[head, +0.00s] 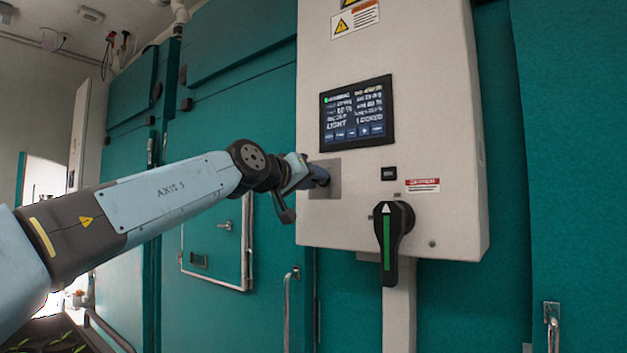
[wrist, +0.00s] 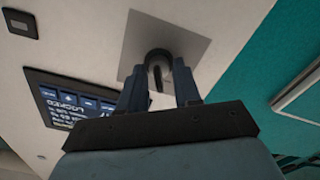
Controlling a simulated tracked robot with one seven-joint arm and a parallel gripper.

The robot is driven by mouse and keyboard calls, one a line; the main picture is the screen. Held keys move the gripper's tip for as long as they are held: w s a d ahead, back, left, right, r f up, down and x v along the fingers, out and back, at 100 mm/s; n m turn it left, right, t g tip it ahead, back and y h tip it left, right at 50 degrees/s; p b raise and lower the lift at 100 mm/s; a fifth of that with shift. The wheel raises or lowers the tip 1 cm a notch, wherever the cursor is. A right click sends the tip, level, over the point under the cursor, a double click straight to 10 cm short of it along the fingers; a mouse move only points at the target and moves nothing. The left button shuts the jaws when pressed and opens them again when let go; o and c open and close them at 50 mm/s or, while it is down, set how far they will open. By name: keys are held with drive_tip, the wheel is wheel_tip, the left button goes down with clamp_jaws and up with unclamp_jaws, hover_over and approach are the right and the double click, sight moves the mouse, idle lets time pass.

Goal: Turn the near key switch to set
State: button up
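The near key switch sits on a square silver plate (head: 325,182) on the white control box, below the screen. In the wrist view the plate (wrist: 185,42) is at the top, with the dark looped key (wrist: 158,62) standing out from it. My gripper (head: 318,176) is at the plate, and its wrist hides most of the switch in the head view. In the wrist view my gripper's fingers (wrist: 158,82) are on both sides of the key and appear to touch it. The key's marked positions cannot be read.
The screen (head: 357,112) shows text that seems to read LOCKED. A black rotary handle with a green stripe (head: 387,245) hangs below right of the plate. The box (head: 450,110) stands out from the teal chamber wall (head: 556,140).

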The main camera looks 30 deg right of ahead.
drive_tip(key=shift+w+d, duration=0.1)
drive_tip(key=shift+d, duration=0.2)
drive_tip(key=shift+c, duration=0.2)
clamp_jaws()
drive_tip(key=shift+m, duration=0.4)
drive_tip(key=m, duration=0.5)
drive_tip(key=shift+m, duration=0.3)
drive_tip(key=m, duration=0.5)
drive_tip(key=shift+f+m, duration=0.1)
drive_tip(key=shift+m, duration=0.3)
